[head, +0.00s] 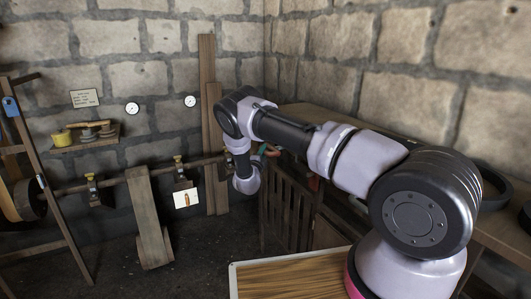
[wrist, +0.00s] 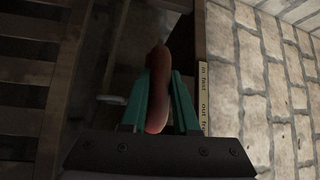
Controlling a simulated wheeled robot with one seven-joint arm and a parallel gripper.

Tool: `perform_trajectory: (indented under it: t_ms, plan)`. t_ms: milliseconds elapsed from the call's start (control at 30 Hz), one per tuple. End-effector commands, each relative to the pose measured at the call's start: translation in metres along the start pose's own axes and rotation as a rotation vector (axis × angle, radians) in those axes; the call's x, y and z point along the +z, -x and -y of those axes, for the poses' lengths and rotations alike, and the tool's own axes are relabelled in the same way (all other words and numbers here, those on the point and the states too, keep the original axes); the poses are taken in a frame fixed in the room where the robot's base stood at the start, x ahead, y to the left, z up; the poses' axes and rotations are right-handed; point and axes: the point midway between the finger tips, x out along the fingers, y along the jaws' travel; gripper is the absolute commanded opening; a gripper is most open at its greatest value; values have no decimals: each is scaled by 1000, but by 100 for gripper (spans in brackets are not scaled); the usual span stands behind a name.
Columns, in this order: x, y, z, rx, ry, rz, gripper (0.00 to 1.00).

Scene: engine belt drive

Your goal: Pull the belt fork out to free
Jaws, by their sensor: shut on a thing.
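The belt fork's handle, a reddish-brown rounded grip (wrist: 158,108), stands between the teal fingers of my gripper (wrist: 160,82) in the wrist view. The fingers are shut on it, one on each side. A pale label strip (wrist: 204,100) beside the right finger reads "in fast" and "out fr…", the end cut off by the gripper body. In the head view a small teal and red patch shows just right of my wrist, by the dark slatted wooden frame; most of the gripper and handle is hidden there. The fork's far end cannot be made out.
A long shaft (head: 110,182) with hangers runs along the back wall. A wide brown strip (head: 150,220) slants from it to the floor. A slatted wooden frame (head: 290,205) stands under the bench (head: 330,125) at the right wall. A wood-topped table (head: 290,277) is in front.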

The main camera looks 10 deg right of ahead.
Motion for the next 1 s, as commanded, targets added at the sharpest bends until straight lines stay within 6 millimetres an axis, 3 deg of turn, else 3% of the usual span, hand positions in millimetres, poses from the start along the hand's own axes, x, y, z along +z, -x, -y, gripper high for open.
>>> perform_trajectory:
  t_ms: [100, 300, 733, 767, 800, 833, 1000]
  plan:
    - [26, 25, 6, 1, -4, 11, 0]
    - [56, 55, 14, 1, -2, 10, 0]
    - [65, 66, 17, 3, -2, 8, 0]
    - [65, 66, 17, 3, -2, 9, 36]
    - [66, 66, 17, 3, -2, 9, 52]
    - [65, 66, 17, 3, -2, 9, 58]
    - [64, 64, 17, 2, -2, 7, 58]
